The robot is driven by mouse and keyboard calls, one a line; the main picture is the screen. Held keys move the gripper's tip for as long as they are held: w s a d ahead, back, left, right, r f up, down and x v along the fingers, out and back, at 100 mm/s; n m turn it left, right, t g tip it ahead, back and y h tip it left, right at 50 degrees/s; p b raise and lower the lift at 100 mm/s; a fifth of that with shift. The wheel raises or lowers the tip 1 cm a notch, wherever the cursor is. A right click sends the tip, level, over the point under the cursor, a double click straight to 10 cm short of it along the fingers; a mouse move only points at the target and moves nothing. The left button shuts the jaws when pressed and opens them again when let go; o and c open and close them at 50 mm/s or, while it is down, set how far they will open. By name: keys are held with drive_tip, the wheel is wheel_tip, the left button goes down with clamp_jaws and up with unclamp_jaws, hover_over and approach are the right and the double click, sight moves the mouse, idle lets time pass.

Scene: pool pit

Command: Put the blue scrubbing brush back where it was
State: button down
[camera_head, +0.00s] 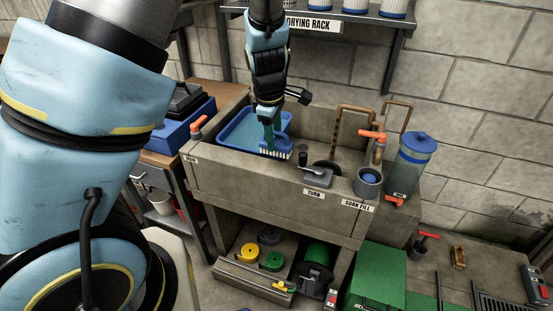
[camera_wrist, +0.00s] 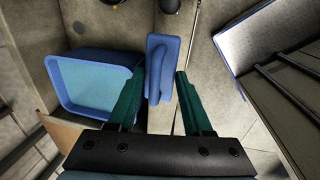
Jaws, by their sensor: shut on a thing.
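The blue scrubbing brush (camera_head: 277,149) has a blue body with pale bristles along its lower edge. My gripper (camera_head: 271,127) is shut on it and holds it, bristles down, over the stone sink (camera_head: 212,169), at the right side of a blue tub (camera_head: 228,140). In the head view I cannot tell whether brush and tub touch. In the wrist view the brush (camera_wrist: 158,50) sits between the green fingers of my gripper (camera_wrist: 163,75), and the tub (camera_wrist: 57,98) with light blue contents is to its left.
A crank (camera_head: 318,174) marked TURN, a grey cup (camera_head: 368,182) and pipes with orange handles (camera_head: 373,135) stand at the sink's right. A shelf marked DRYING RACK (camera_head: 340,22) hangs above. Colored discs (camera_head: 271,261) lie below. A blue-lidded canister (camera_head: 409,165) stands at the right.

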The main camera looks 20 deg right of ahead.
sight(274, 153)
drive_tip(key=shift+f+b, duration=0.3)
drive_tip(key=shift+f, duration=2.55)
drive_tip(key=shift+f, duration=0.15)
drive_tip(key=shift+c, duration=1.6)
unclamp_jaws()
wheel_tip(274, 153, up, 12)
drive_tip(key=s+a+p, duration=0.2)
drive_tip(key=a+r+m, duration=0.1)
drive_tip(key=a+m, duration=0.2)
drive_tip(key=a, duration=0.6)
drive_tip(key=s+a+r+m, duration=0.1)
drive_tip(key=a+m, duration=0.3)
drive_tip(key=a, duration=0.5)
drive_tip(key=s+a+r+m+y, duration=0.1)
drive_tip(key=a+r+m, duration=0.1)
drive_tip(key=a, duration=0.7)
drive_tip(key=shift+a+r+m, duration=0.3)
drive_tip(key=shift+m, duration=0.5)
